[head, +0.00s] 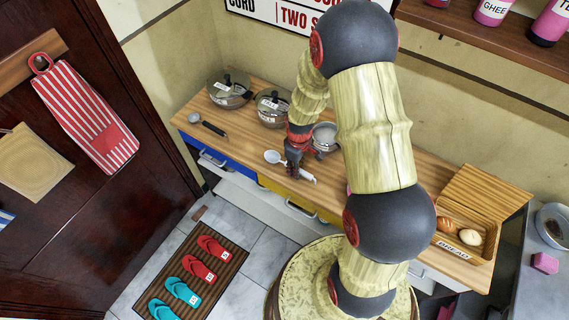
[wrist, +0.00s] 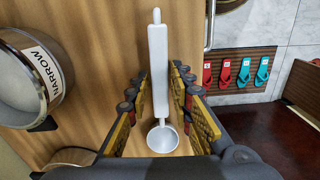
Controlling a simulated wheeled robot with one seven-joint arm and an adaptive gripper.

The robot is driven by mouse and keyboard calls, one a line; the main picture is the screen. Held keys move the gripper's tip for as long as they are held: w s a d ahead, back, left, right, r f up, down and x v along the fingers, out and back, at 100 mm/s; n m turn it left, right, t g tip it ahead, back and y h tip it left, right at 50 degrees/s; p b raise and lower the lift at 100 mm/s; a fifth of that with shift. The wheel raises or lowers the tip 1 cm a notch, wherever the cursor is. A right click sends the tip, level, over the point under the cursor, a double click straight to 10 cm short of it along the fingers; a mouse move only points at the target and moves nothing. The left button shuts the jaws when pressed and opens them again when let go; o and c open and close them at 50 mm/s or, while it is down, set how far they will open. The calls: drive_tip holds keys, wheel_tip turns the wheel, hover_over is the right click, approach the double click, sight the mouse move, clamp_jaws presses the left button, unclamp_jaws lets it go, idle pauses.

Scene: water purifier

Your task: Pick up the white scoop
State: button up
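The white scoop (head: 273,157) lies on the wooden counter near its front edge, with its handle pointing right in the head view. In the wrist view the scoop's long handle (wrist: 158,62) runs up the picture, with its round bowl (wrist: 162,139) at the bottom. My gripper (head: 294,168) is low over the scoop, which it partly hides in the head view. In the wrist view my gripper (wrist: 161,85) is open, with one finger on each side of the handle. Whether a finger touches the handle is hard to tell.
Two lidded pots (head: 229,92) (head: 272,108) stand at the back left of the counter, and a small pan (head: 325,136) is close behind my gripper. A dark-handled spoon (head: 207,124) lies to the left. A bread box (head: 468,222) stands at the right end.

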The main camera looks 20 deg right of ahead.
clamp_jaws()
drive_tip(key=shift+r, duration=0.1)
idle(0.4)
